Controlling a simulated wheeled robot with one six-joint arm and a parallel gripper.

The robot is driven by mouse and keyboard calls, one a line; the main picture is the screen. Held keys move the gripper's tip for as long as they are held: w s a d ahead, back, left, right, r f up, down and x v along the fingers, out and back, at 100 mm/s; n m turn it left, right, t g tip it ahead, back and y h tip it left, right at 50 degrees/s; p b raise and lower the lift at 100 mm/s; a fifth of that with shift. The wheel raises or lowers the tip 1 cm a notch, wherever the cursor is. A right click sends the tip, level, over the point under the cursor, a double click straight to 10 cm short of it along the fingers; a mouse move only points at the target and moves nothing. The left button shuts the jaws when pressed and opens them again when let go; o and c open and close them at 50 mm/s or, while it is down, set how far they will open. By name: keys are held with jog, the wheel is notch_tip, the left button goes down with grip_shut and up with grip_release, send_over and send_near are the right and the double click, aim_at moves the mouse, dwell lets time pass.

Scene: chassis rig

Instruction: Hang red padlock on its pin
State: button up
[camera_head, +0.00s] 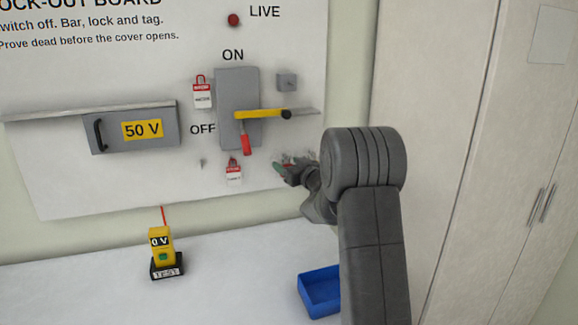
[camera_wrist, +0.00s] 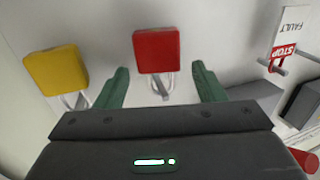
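The red padlock (camera_wrist: 157,52) is in the upper middle of the wrist view, with its metal shackle toward my gripper. A short pin (camera_wrist: 163,91) shows at the shackle, and the padlock appears to hang on it. My gripper (camera_wrist: 160,84) is open. Its green fingers are on either side of the shackle, apart from it, and the red body is beyond the fingertips. In the head view my gripper (camera_head: 284,168) is close to the board, right of the lower tag. The padlock is mostly hidden there.
A yellow padlock (camera_wrist: 55,70) hangs left of the red one in the wrist view. A tester (camera_head: 162,254) and a blue tray (camera_head: 320,291) are on the worktop.

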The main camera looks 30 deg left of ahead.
jog(key=shift+d, duration=0.1)
jog(key=b+v, duration=0.2)
jog(key=v, duration=1.1)
jog(key=shift+d, duration=0.35)
jog(key=shift+a, duration=0.1)
jog(key=p+x, duration=0.2)
jog(key=x, duration=1)
jog(key=shift+a+r, duration=0.15)
jog(key=shift+a, duration=0.3)
